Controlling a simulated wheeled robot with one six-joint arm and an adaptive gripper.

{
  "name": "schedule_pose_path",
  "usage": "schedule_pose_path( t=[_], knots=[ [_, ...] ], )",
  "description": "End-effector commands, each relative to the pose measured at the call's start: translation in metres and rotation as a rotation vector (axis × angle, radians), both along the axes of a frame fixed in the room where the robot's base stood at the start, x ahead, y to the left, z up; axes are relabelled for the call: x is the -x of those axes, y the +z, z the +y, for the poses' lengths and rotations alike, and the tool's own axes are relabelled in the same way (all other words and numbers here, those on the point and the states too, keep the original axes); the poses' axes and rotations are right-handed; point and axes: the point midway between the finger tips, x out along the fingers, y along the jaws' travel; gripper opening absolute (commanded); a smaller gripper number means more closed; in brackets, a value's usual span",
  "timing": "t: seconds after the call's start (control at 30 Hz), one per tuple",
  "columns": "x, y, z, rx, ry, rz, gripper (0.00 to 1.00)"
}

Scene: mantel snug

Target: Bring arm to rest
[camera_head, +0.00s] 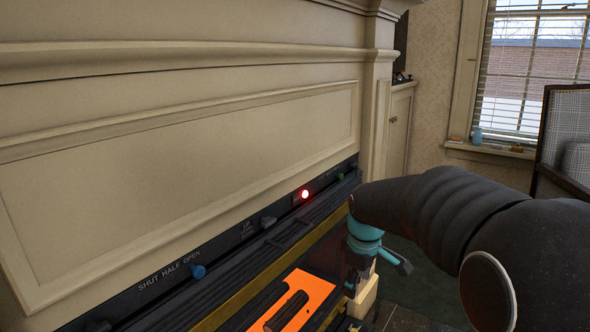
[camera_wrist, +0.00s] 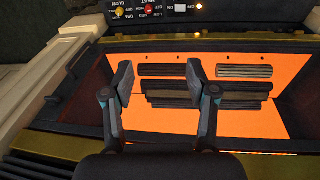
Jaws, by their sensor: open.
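My gripper (camera_wrist: 163,102) is open and empty in the wrist view, its two dark fingers spread apart. Behind the fingers lies a firebox with a glowing orange bed (camera_wrist: 235,130) and several dark logs (camera_wrist: 205,88). In the head view my gripper (camera_head: 358,282) is at the end of my dark arm, low beside the fireplace front. My arm hides part of the right side there. The orange bed (camera_head: 318,296) and a dark log (camera_head: 288,312) show just left of the gripper.
A brass-coloured edge (camera_wrist: 270,167) borders the firebox.

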Motion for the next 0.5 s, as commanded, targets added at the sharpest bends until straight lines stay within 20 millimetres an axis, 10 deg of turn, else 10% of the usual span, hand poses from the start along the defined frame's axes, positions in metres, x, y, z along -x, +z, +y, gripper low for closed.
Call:
schedule_pose_path(
  t=[0.5],
  knots=[
    [0.154,0.095,-0.004,-0.132,-0.483,-0.174,0.58]
  ],
)
